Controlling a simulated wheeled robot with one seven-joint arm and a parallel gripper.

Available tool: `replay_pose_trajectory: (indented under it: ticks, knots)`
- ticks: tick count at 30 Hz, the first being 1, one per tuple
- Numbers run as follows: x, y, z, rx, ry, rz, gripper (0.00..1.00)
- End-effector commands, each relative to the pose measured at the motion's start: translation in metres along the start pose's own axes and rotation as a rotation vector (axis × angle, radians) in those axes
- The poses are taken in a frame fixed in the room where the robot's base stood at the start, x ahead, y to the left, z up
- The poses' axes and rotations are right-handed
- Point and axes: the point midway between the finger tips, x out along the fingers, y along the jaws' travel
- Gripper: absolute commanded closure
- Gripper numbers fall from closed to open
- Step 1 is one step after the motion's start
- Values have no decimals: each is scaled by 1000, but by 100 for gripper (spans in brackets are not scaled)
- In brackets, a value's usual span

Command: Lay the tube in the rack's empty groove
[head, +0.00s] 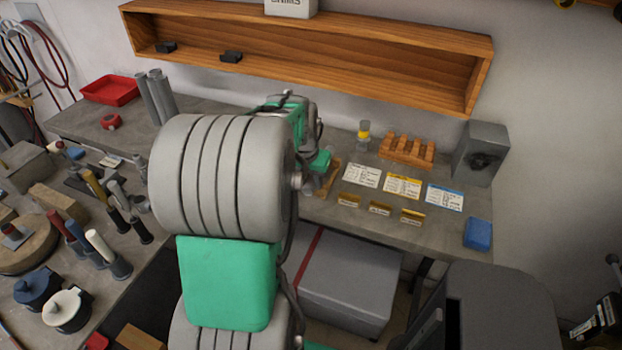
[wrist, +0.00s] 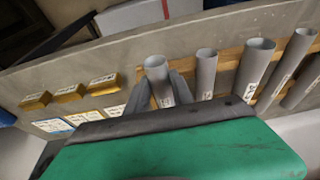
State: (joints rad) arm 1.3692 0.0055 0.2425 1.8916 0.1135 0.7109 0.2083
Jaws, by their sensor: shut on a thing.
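My gripper (wrist: 160,92) is shut on a grey tube (wrist: 157,67), with a dark finger on either side of it in the wrist view. The tube's open end points up in that picture. A wooden rack (wrist: 229,60) stands just to the right, with several similar grey tubes (wrist: 206,70) in a row, slightly leaning. The held tube is at the left end of this row; I cannot tell whether it touches the rack. In the head view my arm hides the gripper and most of the rack (head: 331,172). The empty groove cannot be made out.
A wooden shelf (head: 310,45) hangs above.

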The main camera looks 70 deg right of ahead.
Motion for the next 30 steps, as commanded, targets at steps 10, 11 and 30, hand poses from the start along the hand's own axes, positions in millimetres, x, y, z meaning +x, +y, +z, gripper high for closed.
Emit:
replay_pose_trajectory:
  ticks: [10,11,30]
  knots:
    - [0,0,0,0,0,0,49]
    - [0,0,0,0,0,0,47]
    - [-42,0,-13,0,1,0,47]
